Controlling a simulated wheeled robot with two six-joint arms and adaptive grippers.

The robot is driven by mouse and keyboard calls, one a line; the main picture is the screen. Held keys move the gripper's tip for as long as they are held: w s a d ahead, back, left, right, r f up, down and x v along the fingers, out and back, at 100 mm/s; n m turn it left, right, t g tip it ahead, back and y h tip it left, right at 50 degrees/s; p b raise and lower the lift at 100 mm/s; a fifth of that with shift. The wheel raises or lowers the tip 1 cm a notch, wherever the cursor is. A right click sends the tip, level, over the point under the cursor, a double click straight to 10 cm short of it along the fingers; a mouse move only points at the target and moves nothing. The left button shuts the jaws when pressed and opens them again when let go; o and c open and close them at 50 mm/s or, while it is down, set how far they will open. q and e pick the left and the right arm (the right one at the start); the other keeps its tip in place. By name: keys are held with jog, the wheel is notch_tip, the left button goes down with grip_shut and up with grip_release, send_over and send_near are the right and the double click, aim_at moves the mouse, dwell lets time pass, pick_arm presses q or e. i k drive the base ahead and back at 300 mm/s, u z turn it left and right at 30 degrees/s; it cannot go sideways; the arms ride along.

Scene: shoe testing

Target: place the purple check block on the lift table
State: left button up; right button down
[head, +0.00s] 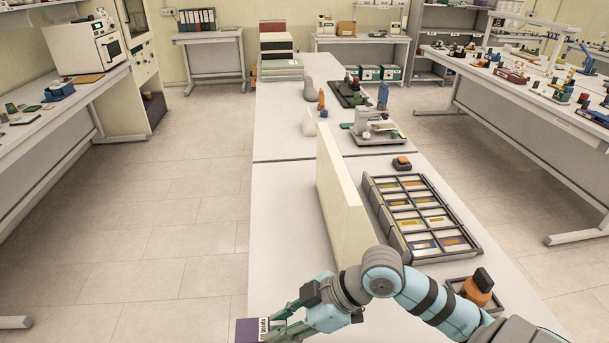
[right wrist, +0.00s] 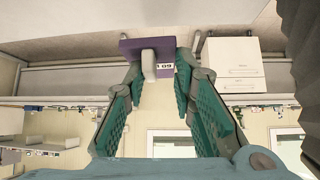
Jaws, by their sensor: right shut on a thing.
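The purple check block (head: 246,331) is at the bottom of the head view, beside the near left edge of the long bench. It carries a white printed label. My right gripper (head: 282,320) is shut on it. The right wrist view also shows the purple block (right wrist: 131,46) between the green fingertips of my right gripper (right wrist: 160,62), with a pale grip piece at its middle. Its underside and what lies below it are cut off. A small grey and white device (head: 375,128) stands farther back on the bench; I cannot tell whether it is the lift table. My left gripper is not in view.
A tall cream panel (head: 340,195) stands upright on the bench (head: 280,200), left of a partitioned tray (head: 473,247) of samples. An orange and black item (head: 479,287) sits near my right arm. The bench strip left of the panel is clear.

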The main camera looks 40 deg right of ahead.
aim_at(384, 127)
jog(key=u, duration=0.7)
jog(key=k, duration=1.2)
jog(key=u, duration=1.8)
jog(key=k, duration=2.6)
jog(key=z, duration=3.45)
jog(key=i, duration=2.3)
